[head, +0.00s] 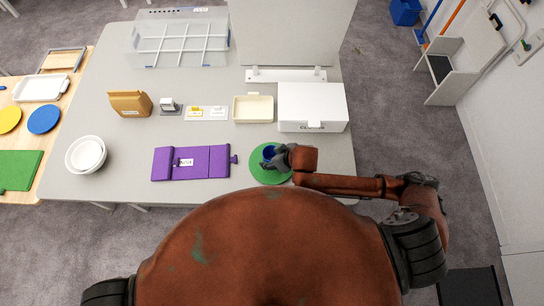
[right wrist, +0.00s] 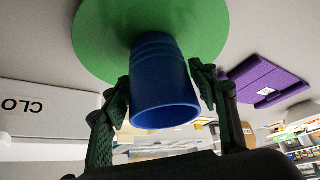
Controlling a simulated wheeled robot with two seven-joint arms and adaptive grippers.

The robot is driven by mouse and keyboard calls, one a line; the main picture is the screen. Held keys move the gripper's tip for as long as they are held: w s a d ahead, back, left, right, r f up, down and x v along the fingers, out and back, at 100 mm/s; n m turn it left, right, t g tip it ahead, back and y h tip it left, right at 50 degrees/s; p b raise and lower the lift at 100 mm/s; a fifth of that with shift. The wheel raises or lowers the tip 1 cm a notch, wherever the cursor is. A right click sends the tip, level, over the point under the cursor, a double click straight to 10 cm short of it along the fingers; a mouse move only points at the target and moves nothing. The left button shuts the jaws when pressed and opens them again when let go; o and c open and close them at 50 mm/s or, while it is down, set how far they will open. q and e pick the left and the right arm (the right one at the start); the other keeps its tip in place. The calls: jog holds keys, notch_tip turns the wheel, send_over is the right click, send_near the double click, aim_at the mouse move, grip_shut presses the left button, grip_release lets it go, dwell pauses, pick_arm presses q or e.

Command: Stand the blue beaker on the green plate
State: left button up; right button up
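The blue beaker (head: 269,152) is upright over the green plate (head: 258,177), near the table's front edge. In the right wrist view, the beaker (right wrist: 163,90) has its open rim toward the camera and its base against the green plate (right wrist: 95,40); I see no gap under it. My right gripper (head: 280,157) has one finger on each side of the beaker; in the right wrist view the fingertips (right wrist: 160,75) lie close against its walls. My left gripper is not in view.
A purple folder (head: 217,160) lies left of the plate. A white box (head: 312,102) and a cream tray (head: 253,108) stand behind it. White bowls (head: 86,154) are at the left. Bare table lies between the bowls and the folder.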

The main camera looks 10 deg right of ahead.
jog(key=shift+o, duration=1.2)
jog(key=shift+s+r, duration=0.1)
jog(key=shift+r, duration=0.2)
jog(key=p+v, duration=0.2)
jog(key=v, duration=0.9)
jog(key=shift+d+r+p, duration=0.2)
jog(key=shift+r+p, duration=0.05)
jog(key=shift+p, duration=0.1)
